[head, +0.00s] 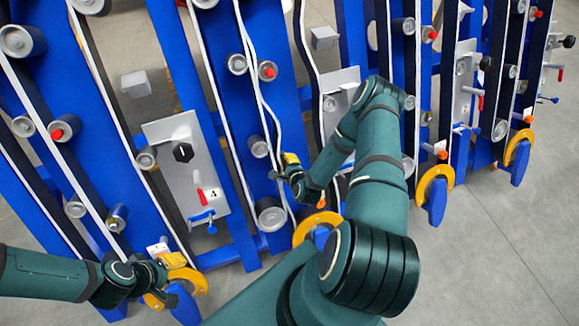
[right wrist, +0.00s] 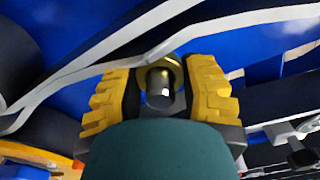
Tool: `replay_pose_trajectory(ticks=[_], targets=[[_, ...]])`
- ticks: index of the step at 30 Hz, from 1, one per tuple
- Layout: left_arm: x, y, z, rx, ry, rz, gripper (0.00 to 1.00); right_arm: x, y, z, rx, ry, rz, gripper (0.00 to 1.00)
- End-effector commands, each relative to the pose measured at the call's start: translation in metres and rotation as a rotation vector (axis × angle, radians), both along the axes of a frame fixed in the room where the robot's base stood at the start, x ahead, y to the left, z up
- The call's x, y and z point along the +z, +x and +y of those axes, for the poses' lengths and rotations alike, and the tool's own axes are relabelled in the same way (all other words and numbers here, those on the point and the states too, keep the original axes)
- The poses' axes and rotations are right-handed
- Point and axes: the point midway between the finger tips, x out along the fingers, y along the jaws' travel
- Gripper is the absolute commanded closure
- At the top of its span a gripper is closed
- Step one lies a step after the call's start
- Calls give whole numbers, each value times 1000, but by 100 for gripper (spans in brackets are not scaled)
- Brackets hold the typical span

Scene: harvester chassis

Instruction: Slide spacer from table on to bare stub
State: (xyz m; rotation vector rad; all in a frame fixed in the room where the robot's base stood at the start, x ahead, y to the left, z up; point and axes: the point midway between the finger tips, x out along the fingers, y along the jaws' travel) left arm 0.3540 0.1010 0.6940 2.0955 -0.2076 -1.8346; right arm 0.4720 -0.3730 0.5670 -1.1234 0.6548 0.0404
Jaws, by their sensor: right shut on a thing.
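My right gripper (head: 284,168) is at the blue frame's belt run in the middle of the head view. In the right wrist view its two yellow ridged fingers (right wrist: 160,92) are shut on a brass-coloured ring, which I take for the spacer (right wrist: 174,66). A shiny dark-and-silver cylinder (right wrist: 160,88) shows at the ring; I cannot tell whether it is the bare stub or whether the ring is around it. My left gripper (head: 150,276) is low at the left, beside an orange-yellow hook; its fingers are unclear. I cannot make out the table.
Blue frames (head: 189,40) carry white-edged belts, grey rollers (head: 271,213) and red-capped pins close around my right gripper. A grey panel (head: 190,165) with a black knob stands to its left. Orange-yellow hooks (head: 435,186) stick out along the lower edge. The grey floor (head: 500,235) at right is clear.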

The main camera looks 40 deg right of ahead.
Motion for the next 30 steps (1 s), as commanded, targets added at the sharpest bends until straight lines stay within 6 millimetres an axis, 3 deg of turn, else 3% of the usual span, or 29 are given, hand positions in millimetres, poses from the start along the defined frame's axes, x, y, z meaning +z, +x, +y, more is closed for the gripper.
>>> replay_pose_trajectory(ticks=[24, 25, 27, 30], targets=[[0, 0, 0, 0, 0, 0, 53, -17, 28, -9, 1, 0, -1, 96], [0, 0, 0, 0, 0, 0, 53, -16, 27, -9, 1, 0, 0, 43], [0, 0, 0, 0, 0, 0, 53, -16, 27, -9, 1, 0, 0, 26], [0, 0, 0, 0, 0, 0, 53, -16, 27, -8, 1, 1, 0, 26]])
